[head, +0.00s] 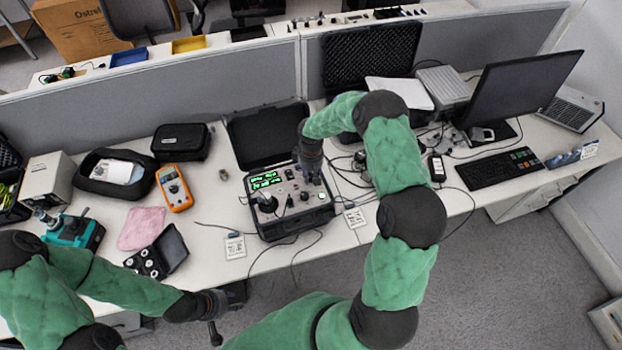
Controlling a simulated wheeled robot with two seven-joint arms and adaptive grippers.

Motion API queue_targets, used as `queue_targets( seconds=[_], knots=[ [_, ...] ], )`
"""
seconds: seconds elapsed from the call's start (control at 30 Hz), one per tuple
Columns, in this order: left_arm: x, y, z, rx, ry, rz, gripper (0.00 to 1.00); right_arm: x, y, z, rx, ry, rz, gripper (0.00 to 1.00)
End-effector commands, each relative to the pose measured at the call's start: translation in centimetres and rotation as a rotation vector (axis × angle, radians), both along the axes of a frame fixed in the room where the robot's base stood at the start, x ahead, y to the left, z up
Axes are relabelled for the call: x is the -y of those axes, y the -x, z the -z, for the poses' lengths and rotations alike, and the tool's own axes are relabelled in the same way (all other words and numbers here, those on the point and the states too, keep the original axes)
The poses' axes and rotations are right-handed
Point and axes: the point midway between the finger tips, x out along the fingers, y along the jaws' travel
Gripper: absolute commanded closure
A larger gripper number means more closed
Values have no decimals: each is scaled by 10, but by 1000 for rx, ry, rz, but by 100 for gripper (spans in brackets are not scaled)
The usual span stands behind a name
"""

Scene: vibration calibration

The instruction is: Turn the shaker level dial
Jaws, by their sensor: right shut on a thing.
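The shaker unit (288,211) is a black open case with a green lit display (265,180) and several knobs on its panel, in the middle of the desk. Its lid stands open behind it. My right gripper (312,178) reaches down onto the right part of the panel and is shut on a dial there; the gripper hides the dial. My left gripper (214,322) hangs at the desk's front edge, apart from the unit, with a dark finger pointing down; its opening is hard to make out.
Left of the unit lie an orange multimeter (174,187), a pink cloth (141,228) and a small open case (157,254). A monitor (519,91) and a keyboard (499,168) stand at the right. Cables (292,258) hang over the front edge. A grey partition (190,94) runs behind.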

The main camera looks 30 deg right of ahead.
Motion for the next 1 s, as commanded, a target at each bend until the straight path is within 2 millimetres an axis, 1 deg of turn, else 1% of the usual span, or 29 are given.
queue_targets(
  seconds=[0.03,0.4,0.7,1.0],
  knots=[
    [0,0,11,0,0,0,60,0,0,5,2,0,45,100],
    [0,0,47,0,0,0,60,0,0,4,1,0,391,100],
    [0,0,65,0,0,0,60,0,0,3,0,0,609,100],
    [0,0,73,0,0,0,60,-1,1,2,-2,-1,723,100]
  ],
)
